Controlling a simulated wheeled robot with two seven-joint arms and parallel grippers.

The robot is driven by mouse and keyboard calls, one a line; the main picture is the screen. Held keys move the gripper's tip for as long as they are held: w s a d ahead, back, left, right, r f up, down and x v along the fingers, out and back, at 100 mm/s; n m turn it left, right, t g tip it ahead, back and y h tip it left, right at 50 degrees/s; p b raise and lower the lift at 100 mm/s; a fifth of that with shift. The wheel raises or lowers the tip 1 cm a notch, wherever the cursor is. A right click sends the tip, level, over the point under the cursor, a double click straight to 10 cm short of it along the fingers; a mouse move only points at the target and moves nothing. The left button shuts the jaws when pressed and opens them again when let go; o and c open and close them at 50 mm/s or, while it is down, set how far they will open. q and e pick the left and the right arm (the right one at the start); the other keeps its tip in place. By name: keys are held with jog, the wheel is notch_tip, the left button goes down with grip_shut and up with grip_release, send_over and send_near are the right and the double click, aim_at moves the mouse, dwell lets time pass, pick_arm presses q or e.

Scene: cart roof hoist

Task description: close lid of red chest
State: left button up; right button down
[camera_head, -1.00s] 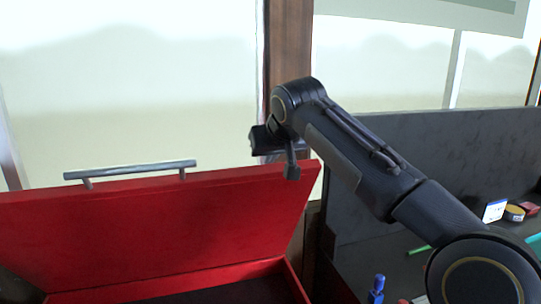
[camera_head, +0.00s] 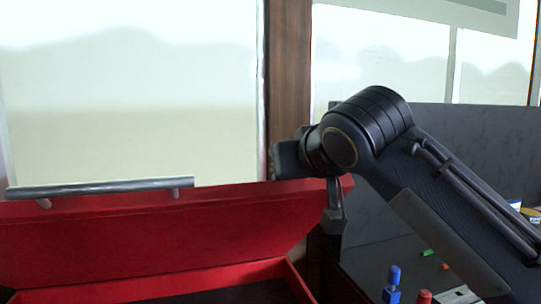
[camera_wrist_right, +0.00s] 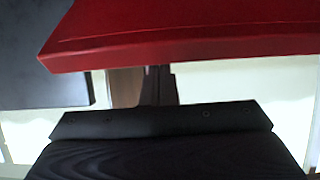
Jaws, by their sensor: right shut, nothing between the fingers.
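The red chest (camera_head: 300,283) stands low at the left of the head view, with only the top of its box showing. Its red lid (camera_head: 150,240) is raised and tilts toward me, with a grey bar handle (camera_head: 100,188) along its top edge. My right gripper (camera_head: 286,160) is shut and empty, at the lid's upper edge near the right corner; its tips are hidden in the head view. In the right wrist view the shut fingers (camera_wrist_right: 159,84) end close to the edge of the lid (camera_wrist_right: 190,38); contact cannot be told. My left gripper is not in view.
A dark workbench with a grey back panel (camera_head: 455,125) stands at the right. A blue item (camera_head: 392,284), a red item (camera_head: 424,297) and a green piece (camera_head: 428,253) lie on it. A brown post (camera_head: 289,70) and windows stand behind the chest.

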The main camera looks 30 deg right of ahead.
jog(key=s+a+f+t+b, duration=0.1)
jog(key=s+f+b, duration=0.4)
jog(key=f+b, duration=0.7)
jog(key=s+a+f+t+b, duration=0.1)
jog(key=s+f+b, duration=0.5)
jog(key=f+b, duration=0.7)
jog(key=s+a+f+t+b, duration=0.1)
jog(key=s+f+b, duration=0.5)
jog(key=f+b, duration=0.6)
jog(key=shift+a+f+t+h+b, duration=0.3)
jog(key=shift+a+t+h+b, duration=0.15)
jog(key=shift+b, duration=0.35)
notch_tip(320, 180, up, 7)
jog(key=p, duration=0.4)
jog(key=s+a+f+p, duration=0.1)
jog(key=s+f, duration=0.3)
jog(key=s, duration=0.5)
jog(key=shift+s+a+t, duration=0.25)
jog(key=shift+s+t, duration=0.05)
jog(key=shift+t, duration=0.15)
jog(key=shift+s, duration=0.1)
